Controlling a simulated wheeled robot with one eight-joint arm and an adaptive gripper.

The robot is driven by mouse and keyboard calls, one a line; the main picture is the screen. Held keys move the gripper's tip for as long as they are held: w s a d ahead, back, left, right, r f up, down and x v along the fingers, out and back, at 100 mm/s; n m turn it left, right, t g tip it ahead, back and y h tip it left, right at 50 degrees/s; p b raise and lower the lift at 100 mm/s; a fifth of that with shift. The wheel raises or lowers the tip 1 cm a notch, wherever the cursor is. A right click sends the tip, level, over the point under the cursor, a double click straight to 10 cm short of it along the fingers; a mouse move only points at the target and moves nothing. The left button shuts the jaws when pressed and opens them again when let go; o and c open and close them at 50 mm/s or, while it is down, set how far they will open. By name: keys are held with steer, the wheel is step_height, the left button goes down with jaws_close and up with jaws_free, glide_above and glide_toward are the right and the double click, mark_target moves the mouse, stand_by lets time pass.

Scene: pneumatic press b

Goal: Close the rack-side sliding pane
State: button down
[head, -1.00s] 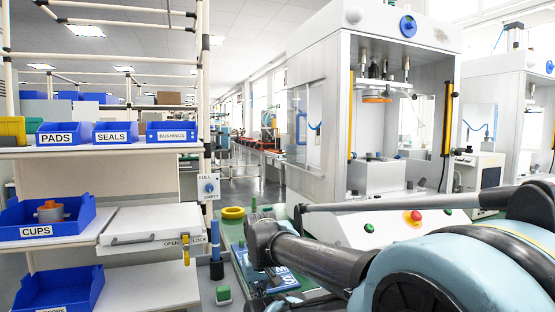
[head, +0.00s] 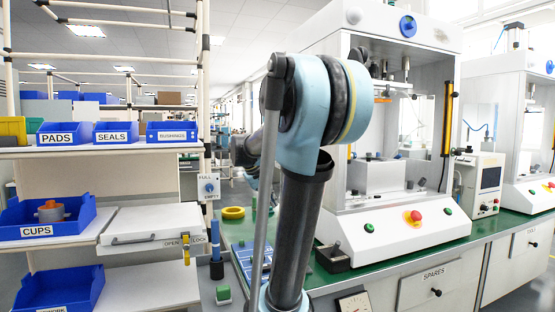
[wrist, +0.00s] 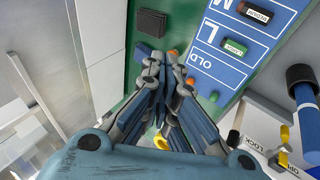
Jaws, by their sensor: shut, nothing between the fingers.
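The press (head: 400,215) is a white cabinet with an open front. My raised arm covers most of its left side wall in the head view. The sliding pane on that wall is hidden behind the arm, so its position cannot be told now. My gripper (wrist: 165,78) is shut and empty in the wrist view, its blue-grey fingers pressed together above the green bench top (wrist: 117,92). In the head view only a dark part of my wrist shows, left of the arm; the fingertips cannot be made out.
A blue labelled mat (wrist: 228,45) with small parts and a black block (wrist: 152,22) lie on the bench. A blue-capped post (wrist: 305,95) stands near the rack. The rack with blue bins (head: 60,218) and a white lidded box (head: 155,222) stands left.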

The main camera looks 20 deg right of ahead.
steer(key=w+d+r+h, duration=0.2)
steer(key=w+d+r, duration=0.15)
steer(key=w, duration=0.65)
steer(key=w+d+r+n+t+h, duration=0.15)
steer(key=w+r, duration=0.25)
steer(key=w, duration=0.6)
steer(key=w+d+r+m+h, duration=0.15)
steer(key=w+d+r, duration=0.25)
steer(key=w, duration=0.7)
steer(key=w+d+f+n+t+h, duration=0.1)
steer(key=w+d+n+h, duration=0.15)
steer(key=w, duration=0.95)
steer(key=w+d+n+t+h, duration=0.1)
steer(key=w+h, duration=0.3)
steer(key=w, duration=0.9)
steer(key=d, duration=0.9)
steer(key=shift+s+d+f, duration=0.15)
steer(key=shift+d+f, duration=0.05)
steer(key=shift+y, duration=0.25)
